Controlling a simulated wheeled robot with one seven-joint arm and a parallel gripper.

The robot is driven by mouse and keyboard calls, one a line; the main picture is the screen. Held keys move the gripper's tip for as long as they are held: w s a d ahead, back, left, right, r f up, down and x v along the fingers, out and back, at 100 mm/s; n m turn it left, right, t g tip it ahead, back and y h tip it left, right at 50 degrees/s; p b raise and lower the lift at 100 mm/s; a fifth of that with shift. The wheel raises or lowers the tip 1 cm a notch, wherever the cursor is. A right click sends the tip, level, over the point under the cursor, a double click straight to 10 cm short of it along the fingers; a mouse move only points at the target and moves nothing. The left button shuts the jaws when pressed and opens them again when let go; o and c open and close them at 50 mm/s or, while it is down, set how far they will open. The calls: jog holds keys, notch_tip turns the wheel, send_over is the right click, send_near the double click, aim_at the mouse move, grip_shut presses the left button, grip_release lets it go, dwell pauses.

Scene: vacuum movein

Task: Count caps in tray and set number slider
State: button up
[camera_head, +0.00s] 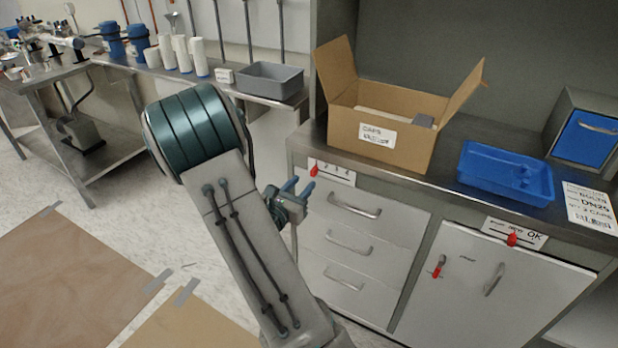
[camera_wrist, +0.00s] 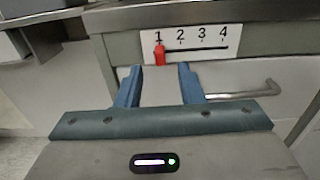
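The number slider is a white plate (camera_head: 334,172) marked 1 to 4 on the cabinet front, with a red knob (camera_head: 313,170). In the wrist view the red knob (camera_wrist: 159,54) stands under the 1. My gripper (camera_head: 297,188) is open and empty, in front of the cabinet just below the plate. In the wrist view its two blue fingers (camera_wrist: 159,84) spread below the knob, apart from it. The blue tray (camera_head: 506,172) lies on the counter with a few small blue shapes inside; their number is unclear. An open cardboard box labelled CAPS (camera_head: 379,134) stands left of it.
A paper sheet (camera_head: 592,207) reading DN25 and CAPS lies right of the tray. A second slider plate (camera_head: 515,233) with a red knob reads OK. A blue-fronted bin (camera_head: 588,138) stands back right.

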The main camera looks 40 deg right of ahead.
aim_at(312, 173)
jog(key=shift+x, duration=2.35)
